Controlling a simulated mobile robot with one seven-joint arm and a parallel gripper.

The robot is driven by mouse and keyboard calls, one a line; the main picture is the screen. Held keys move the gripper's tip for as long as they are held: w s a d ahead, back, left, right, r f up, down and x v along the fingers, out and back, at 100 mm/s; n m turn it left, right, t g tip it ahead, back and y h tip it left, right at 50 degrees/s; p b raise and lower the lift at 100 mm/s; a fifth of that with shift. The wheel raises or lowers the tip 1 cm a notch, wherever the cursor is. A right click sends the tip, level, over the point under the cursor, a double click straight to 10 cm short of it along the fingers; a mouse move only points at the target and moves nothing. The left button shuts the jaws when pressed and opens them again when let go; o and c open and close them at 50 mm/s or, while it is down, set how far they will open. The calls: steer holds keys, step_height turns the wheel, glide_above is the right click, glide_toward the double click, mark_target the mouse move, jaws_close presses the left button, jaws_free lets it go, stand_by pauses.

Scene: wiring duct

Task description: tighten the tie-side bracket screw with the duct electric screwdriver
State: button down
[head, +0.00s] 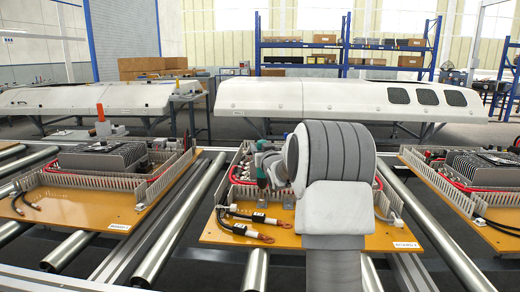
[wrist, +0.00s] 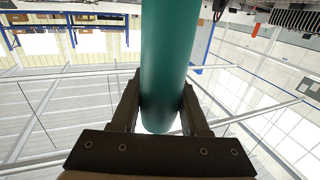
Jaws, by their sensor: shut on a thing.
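The teal electric screwdriver (wrist: 168,60) stands between my gripper's (wrist: 160,95) two dark fingers in the wrist view, and they are shut on it. In the head view its small teal body (head: 262,178) shows upright at the left of my arm, above the front part of the middle orange board (head: 330,236). Its bit is too small to make out. Small grey brackets (head: 288,202) stand at the front of the duct there. The tie-side bracket screw cannot be made out, and my arm hides much of the board's middle.
Black cables with copper lugs (head: 264,238) lie at the board's front left. Grey slotted duct walls (head: 246,190) and red cables surround the parts. Similar boards stand left (head: 70,208) and right (head: 470,215) on steel rollers (head: 180,225). White covers and blue shelving are behind.

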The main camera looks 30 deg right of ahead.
steer(key=shift+r+p, duration=1.35)
steer(key=shift+r, duration=1.25)
